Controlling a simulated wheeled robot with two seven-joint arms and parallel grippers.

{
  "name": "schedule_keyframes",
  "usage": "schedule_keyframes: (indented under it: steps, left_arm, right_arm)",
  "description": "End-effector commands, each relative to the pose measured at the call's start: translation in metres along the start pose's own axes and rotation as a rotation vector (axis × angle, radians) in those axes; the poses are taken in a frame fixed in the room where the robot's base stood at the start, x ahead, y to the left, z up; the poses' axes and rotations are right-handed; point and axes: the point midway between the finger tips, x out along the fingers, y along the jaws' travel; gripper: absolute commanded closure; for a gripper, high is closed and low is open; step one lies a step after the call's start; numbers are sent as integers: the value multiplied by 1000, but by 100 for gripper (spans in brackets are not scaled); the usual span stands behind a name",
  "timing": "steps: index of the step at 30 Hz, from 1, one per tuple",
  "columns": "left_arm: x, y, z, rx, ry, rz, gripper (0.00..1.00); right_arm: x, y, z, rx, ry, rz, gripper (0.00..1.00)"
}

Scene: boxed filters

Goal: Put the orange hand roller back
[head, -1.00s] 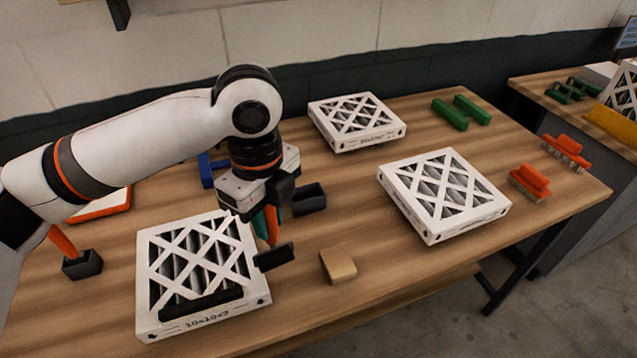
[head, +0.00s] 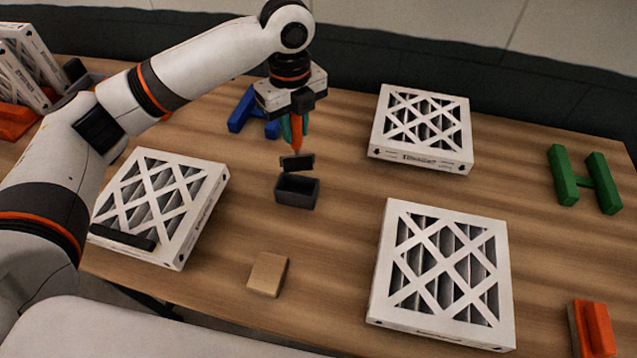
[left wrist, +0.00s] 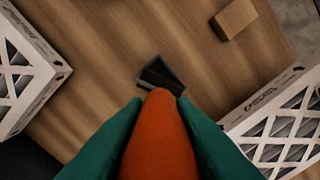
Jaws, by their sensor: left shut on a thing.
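My left gripper (head: 292,128), with green fingers, is shut on the handle of the orange hand roller (head: 297,140). The roller hangs roughly upright with its dark head (head: 297,162) down. In the left wrist view the orange handle (left wrist: 160,135) fills the space between the green fingers. A small open black box (head: 298,192) stands on the table just below the dark head, which looks apart from it. In the left wrist view the box (left wrist: 144,74) shows beyond the handle, partly hidden. My right gripper is not in view.
White boxed filters lie at left (head: 160,205), back right (head: 422,128) and front right (head: 440,275) of the table. A tan block (head: 268,273) lies in front of the black box. A blue stand (head: 243,110) is behind; green (head: 585,180) and orange (head: 592,328) pieces are at right.

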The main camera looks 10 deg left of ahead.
Motion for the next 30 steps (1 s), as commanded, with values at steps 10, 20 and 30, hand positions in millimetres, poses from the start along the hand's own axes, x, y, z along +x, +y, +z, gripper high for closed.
schedule_keyframes:
  steps: [10, 20, 30]
  left_arm:
    - [55, -1, -1, -1, 0, -3, 100]
    - [91, -2, 0, -2, -1, -4, 100]
    - [98, -1, 0, 0, 0, -1, 100]
  right_arm:
    - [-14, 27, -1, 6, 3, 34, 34]
    - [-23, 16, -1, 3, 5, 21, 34]
    - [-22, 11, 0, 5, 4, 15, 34]
